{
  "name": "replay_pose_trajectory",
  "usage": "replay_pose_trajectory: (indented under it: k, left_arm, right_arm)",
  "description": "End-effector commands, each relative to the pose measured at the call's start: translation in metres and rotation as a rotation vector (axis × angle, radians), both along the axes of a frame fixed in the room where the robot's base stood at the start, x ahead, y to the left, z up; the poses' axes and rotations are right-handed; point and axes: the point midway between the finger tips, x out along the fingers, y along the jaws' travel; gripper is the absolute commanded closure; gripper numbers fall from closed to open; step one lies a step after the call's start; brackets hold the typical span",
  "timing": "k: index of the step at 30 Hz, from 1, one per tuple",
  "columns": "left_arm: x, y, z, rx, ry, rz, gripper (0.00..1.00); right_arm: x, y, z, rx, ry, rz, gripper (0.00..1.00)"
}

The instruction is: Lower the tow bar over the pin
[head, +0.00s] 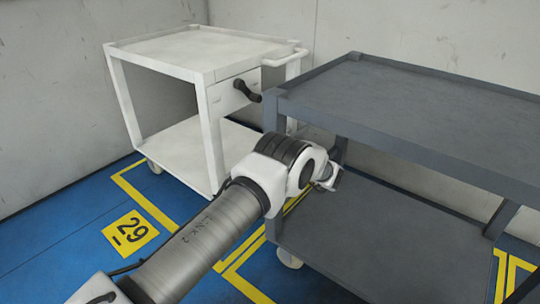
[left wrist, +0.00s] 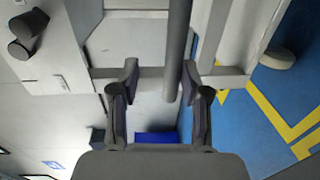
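My left gripper (head: 327,183) is between the white cart (head: 190,50) and the dark grey cart (head: 420,100), mostly hidden behind its own wrist in the head view. In the left wrist view the left gripper (left wrist: 160,78) has its fingers apart. A dark grey bar (left wrist: 179,45), perhaps the tow bar, runs down between the fingertips, nearer the right-hand finger; whether it touches cannot be told. I cannot make out the pin in either view. My right gripper is not in view.
The white cart has a black handle (head: 247,91) on its side, also in the left wrist view (left wrist: 28,30). The dark grey cart's lower shelf (head: 360,240) is empty. Grey walls stand behind.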

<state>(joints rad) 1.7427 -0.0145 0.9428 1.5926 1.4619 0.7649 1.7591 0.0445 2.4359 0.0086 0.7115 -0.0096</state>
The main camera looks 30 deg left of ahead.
Motion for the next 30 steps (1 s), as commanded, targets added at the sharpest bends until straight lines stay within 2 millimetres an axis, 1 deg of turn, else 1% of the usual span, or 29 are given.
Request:
replay_pose_trajectory:
  k: [2, 5, 8, 12, 15, 18, 22, 30]
  left_arm:
    - [0.001, -0.004, 0.002, 0.002, -0.002, -0.002, 0.57]
    - [0.0, -0.019, 0.003, 0.002, -0.003, -0.005, 0.57]
    - [-0.002, -0.043, 0.005, 0.002, -0.002, -0.006, 0.57]
    - [-0.005, -0.08, 0.007, 0.001, -0.001, -0.006, 0.57]
    - [-0.007, -0.101, 0.009, 0.001, 0.0, -0.003, 0.57]
    - [-0.009, -0.114, 0.009, -0.001, 0.002, -0.002, 0.57]
    - [-0.009, -0.12, 0.01, 0.0, 0.002, 0.0, 0.57]
    - [-0.009, -0.119, 0.009, -0.001, 0.002, 0.0, 0.57]
  right_arm:
    - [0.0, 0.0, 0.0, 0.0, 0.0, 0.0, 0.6]
    - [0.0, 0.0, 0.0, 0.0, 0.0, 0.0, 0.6]
    - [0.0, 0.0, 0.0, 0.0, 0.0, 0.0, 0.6]
    - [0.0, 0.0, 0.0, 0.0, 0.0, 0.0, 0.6]
    - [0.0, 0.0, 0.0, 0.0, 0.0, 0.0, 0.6]
    - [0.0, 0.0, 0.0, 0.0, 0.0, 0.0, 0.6]
    - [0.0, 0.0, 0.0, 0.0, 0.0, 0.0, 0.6]
    - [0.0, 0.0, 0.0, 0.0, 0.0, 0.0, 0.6]
